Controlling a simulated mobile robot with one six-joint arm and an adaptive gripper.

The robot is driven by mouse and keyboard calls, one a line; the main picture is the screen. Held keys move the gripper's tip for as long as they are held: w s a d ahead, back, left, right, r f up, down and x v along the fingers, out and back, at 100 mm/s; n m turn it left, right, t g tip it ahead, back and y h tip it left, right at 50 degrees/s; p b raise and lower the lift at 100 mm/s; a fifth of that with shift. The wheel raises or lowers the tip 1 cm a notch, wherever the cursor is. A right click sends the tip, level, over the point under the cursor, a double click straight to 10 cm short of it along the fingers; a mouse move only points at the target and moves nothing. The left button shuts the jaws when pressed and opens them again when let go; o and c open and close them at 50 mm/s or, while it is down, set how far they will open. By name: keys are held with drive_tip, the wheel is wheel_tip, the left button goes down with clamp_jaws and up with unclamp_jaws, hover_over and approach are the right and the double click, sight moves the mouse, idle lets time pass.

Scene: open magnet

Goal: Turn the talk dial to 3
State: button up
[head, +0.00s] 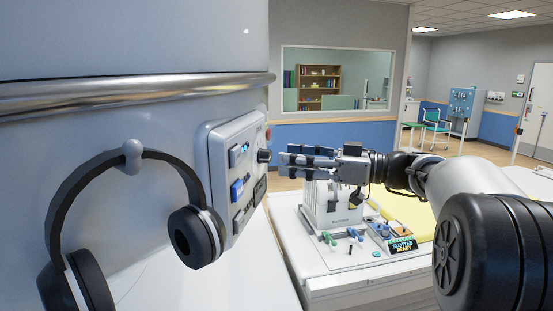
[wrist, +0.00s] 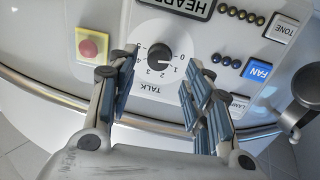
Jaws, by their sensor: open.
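The talk dial (wrist: 158,55) is a black round knob on a pale numbered disc in the wrist view. The TALK label is upside down below it. The knob has a light pointer mark towards its right side; I cannot tell surely which number it points at. In the head view the knob (head: 264,155) sticks out from the panel's right side. My gripper (head: 286,157) is open, with its fingertips facing the knob across a small gap. In the wrist view its fingers (wrist: 160,68) stand on either side of the dial, and nothing is between them.
The control panel (head: 217,170) also carries a red button (wrist: 90,46), a blue FAN button (wrist: 257,70) and a TONE button (wrist: 285,27). Headphones (head: 195,237) hang left of the panel. A white table (head: 310,262) with small items stands below my arm.

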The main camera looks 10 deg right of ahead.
sight(270, 158)
drive_tip(key=shift+x, duration=2.25)
drive_tip(key=c, duration=1.1)
